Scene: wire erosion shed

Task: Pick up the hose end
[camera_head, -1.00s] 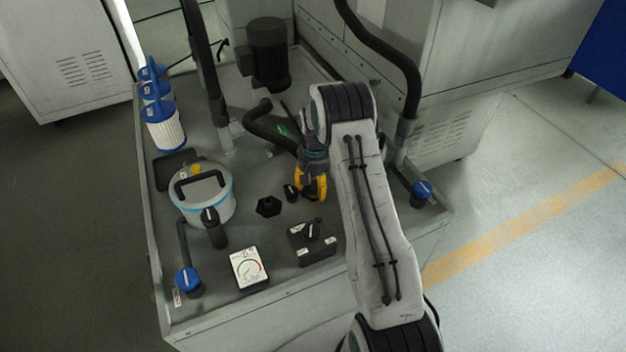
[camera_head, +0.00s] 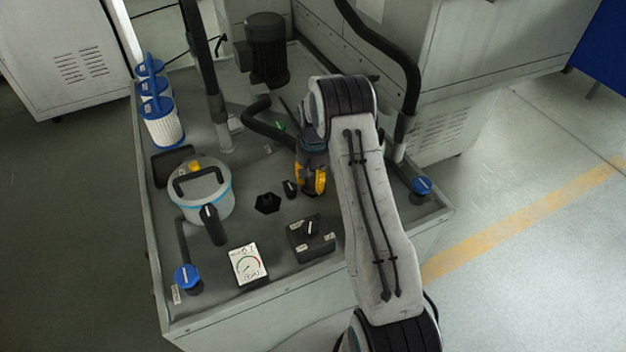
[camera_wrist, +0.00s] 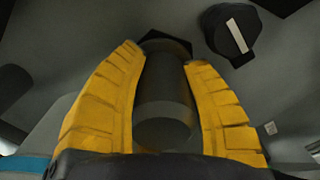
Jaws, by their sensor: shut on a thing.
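My gripper (camera_head: 313,182) has yellow fingers, seen over the grey bench top in the head view. In the wrist view, my gripper (camera_wrist: 166,95) has one finger on each side of a dark cylinder, the hose end (camera_wrist: 165,110), and is shut on it. The near face of the cylinder is round and flat. In the head view, the black hose (camera_head: 268,131) curves across the bench towards my gripper. My gripper and arm hide the hose end there.
A black hexagonal piece (camera_head: 267,203) and a small black knob (camera_head: 289,188) are close to my gripper. A dark motor (camera_head: 266,50) stands behind.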

